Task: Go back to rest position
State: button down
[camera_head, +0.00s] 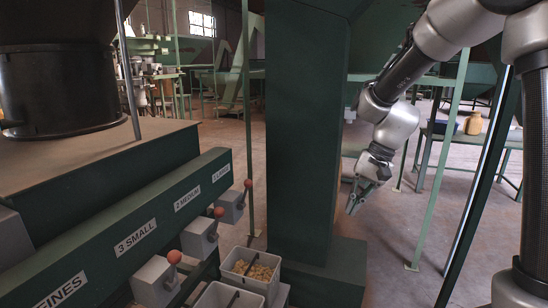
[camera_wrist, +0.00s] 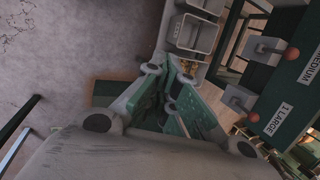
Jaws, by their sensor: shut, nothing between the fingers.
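My gripper (camera_head: 353,208) hangs below my bent arm at the right of the head view, pointing down. It is shut and empty, in free air to the right of the thick green column (camera_head: 300,130). In the wrist view my gripper (camera_wrist: 178,72) fills the middle, its green-grey fingers together. The fingers touch nothing that I can see.
A green hopper panel (camera_head: 115,225) with labels and red-knobbed levers (camera_head: 248,184) stands at the left. A grey bin of nuts (camera_head: 270,270) is below it; grey bins (camera_wrist: 194,37) also show in the wrist view. A green bench (camera_head: 465,138) stands behind.

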jog(key=s+d+r+n+t+h, duration=0.2)
jog(key=s+d+r, duration=0.3)
jog(key=s+d, duration=0.3)
jog(key=s+d+r+n+t+h, duration=0.2)
jog(key=s+d+r, duration=0.3)
jog(key=s, duration=0.8)
jog(key=d+t, duration=0.1)
jog(key=d, duration=0.1)
jog(key=shift+d+r, duration=0.4)
